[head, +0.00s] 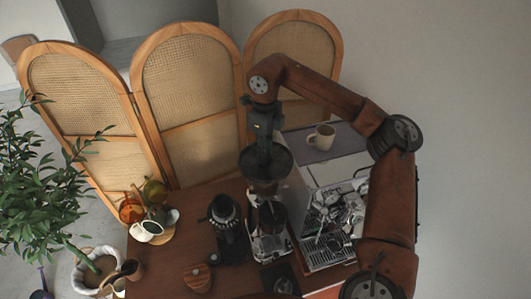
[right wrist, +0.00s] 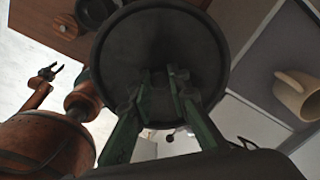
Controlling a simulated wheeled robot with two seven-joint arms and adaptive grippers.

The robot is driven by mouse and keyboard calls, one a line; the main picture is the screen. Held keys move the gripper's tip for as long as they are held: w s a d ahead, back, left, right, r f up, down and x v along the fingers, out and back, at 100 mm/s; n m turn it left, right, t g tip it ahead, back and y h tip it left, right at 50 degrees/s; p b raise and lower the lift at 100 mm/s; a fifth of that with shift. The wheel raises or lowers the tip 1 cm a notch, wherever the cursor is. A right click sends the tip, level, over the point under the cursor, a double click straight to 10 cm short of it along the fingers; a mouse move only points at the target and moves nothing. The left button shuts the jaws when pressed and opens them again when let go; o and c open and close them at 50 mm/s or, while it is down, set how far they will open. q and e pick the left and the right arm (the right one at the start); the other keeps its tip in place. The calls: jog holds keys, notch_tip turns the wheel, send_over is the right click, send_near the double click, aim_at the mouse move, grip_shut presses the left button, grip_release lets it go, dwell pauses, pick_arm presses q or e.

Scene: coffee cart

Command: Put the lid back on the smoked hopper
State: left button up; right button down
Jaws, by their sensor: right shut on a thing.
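The lid (head: 281,168) is a dark round disc, held roughly level by my right gripper (head: 265,138). In the right wrist view the lid (right wrist: 160,45) fills the upper middle, with the green fingers of my right gripper (right wrist: 160,80) shut on its knob. The smoked hopper (head: 264,188) is directly below the lid in the head view, on top of a grinder (head: 271,218). The lid hides the hopper's rim, and I cannot tell whether they touch. My left gripper (right wrist: 48,72) shows small at the left of the right wrist view, open and empty.
A black grinder (head: 226,225) stands left of the hopper. The espresso machine (head: 335,200) is on the right, with a mug (head: 321,137) on top. A carafe and cups (head: 150,215) sit at the counter's left. Cane screens (head: 190,90) stand behind.

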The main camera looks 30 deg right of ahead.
jog(key=c, duration=1.8)
grip_release()
jog(key=shift+o, duration=0.4)
jog(key=o, duration=0.5)
jog(key=shift+c, duration=0.2)
jog(key=shift+r, duration=0.1)
jog(key=shift+r+p, duration=2.7)
jog(key=shift+r, duration=0.75)
